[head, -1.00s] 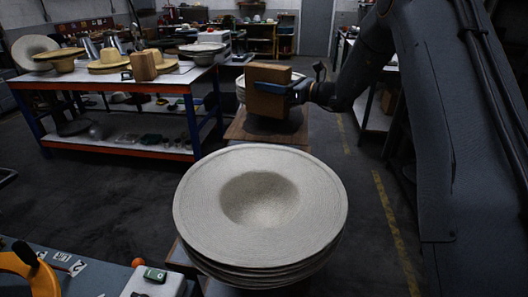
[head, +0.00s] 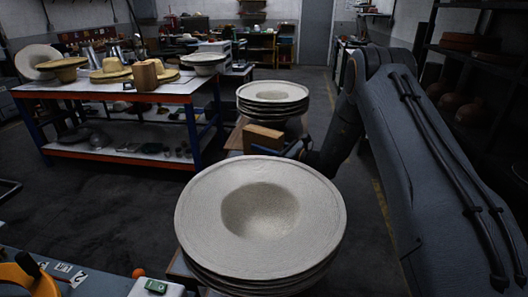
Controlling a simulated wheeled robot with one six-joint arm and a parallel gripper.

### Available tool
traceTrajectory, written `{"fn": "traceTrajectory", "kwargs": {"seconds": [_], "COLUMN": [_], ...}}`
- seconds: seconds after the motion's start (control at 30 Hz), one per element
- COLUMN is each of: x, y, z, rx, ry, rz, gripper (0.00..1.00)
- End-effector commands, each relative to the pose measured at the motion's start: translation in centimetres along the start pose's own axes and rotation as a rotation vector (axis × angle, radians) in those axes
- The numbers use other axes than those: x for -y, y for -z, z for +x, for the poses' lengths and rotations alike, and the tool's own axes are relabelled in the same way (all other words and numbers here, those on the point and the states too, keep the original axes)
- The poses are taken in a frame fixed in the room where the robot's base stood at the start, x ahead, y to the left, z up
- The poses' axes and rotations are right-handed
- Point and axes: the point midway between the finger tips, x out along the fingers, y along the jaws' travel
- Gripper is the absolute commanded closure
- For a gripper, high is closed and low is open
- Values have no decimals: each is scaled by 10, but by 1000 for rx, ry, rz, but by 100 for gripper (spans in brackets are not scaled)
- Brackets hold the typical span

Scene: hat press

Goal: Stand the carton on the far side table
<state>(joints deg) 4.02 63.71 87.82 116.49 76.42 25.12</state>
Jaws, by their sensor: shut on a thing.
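A brown carton (head: 263,135) is in the middle of the head view, just beyond the near stack of felt hat bodies. My gripper (head: 280,150) is shut on it from the right, with a dark blue finger across its near face. The carton's lower part and the gripper's underside are hidden behind the near stack's rim. I cannot tell whether the carton touches a surface. A blue-legged table (head: 60,93) with an orange edge stands at the left. I cannot tell whether it is the far side table.
The near hat stack (head: 205,240) fills the front middle. A second stack (head: 272,92) stands behind the carton on a wooden surface. The left table holds straw hats and a brown block (head: 146,76). Dark floor lies open between the left table and the near stack.

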Motion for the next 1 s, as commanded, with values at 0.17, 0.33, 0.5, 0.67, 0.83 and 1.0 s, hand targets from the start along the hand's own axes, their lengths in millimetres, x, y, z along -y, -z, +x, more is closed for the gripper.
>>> {"fn": "traceTrajectory", "kwargs": {"seconds": [0.17,0.33,0.5,0.67,0.83,1.0], "x": [0,0,0,0,0,0], "y": [22,28,28,32,31,31], "z": [0,0,0,0,0,0], "rx": [-1,0,0,0,-1,-1], "ry": [0,0,0,0,0,0], "rz": [1,0,0,0,1,1], "gripper": [84,84,84,84,38,38]}}
